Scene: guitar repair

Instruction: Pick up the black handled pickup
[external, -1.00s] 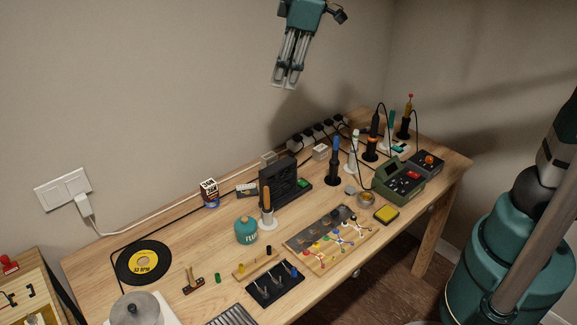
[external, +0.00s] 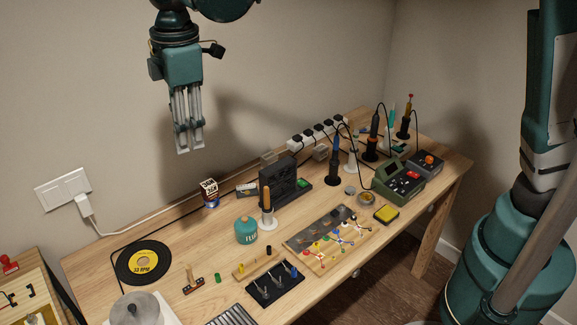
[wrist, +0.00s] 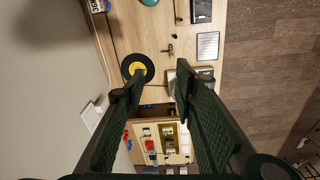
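My gripper (external: 184,150) hangs high above the left part of the bench, pointing down. In the wrist view its two fingers (wrist: 158,80) are apart with nothing between them. I cannot tell for sure which item is the black handled pickup. A small black upright piece (external: 268,250) stands at the right end of a wooden strip (external: 255,264), with a yellow piece at its other end. A dark bar with a tan upright handle (external: 193,283) lies to the left; it also shows in the wrist view (wrist: 168,48). My gripper touches none of these.
A black tray (external: 262,298) of small parts lies in front of the strip. A teal can (external: 246,230), a black rack (external: 277,183) and an orange-handled tool (external: 266,200) stand behind. A yellow-centred record (external: 143,262) lies left. A wooden box (external: 30,265) is at the far left.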

